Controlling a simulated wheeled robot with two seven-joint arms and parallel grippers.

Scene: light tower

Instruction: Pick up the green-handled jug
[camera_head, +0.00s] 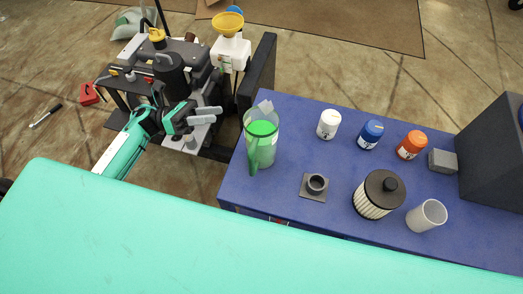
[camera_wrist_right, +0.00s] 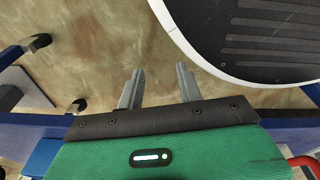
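The green-handled jug (camera_head: 262,137) stands upright on the blue table (camera_head: 290,112), near its left end. It is clear, with a green lid or content and a green handle on its front left side. My left gripper (camera_head: 212,115) is left of the jug, apart from it, with its two grey fingers pointing right towards the jug and a gap between them. My right gripper (camera_wrist_right: 158,78) shows in the right wrist view, with its two fingers apart and nothing between them. The jug does not show in that view.
On the table are a white jar (camera_head: 328,124), a blue jar (camera_head: 370,134), an orange jar (camera_head: 411,145), a small grey block (camera_head: 442,161), a filter (camera_head: 378,195), a white cup (camera_head: 426,216) and a dark ring on a plate (camera_head: 314,187). A machine with a yellow funnel (camera_head: 228,23) stands behind my left gripper.

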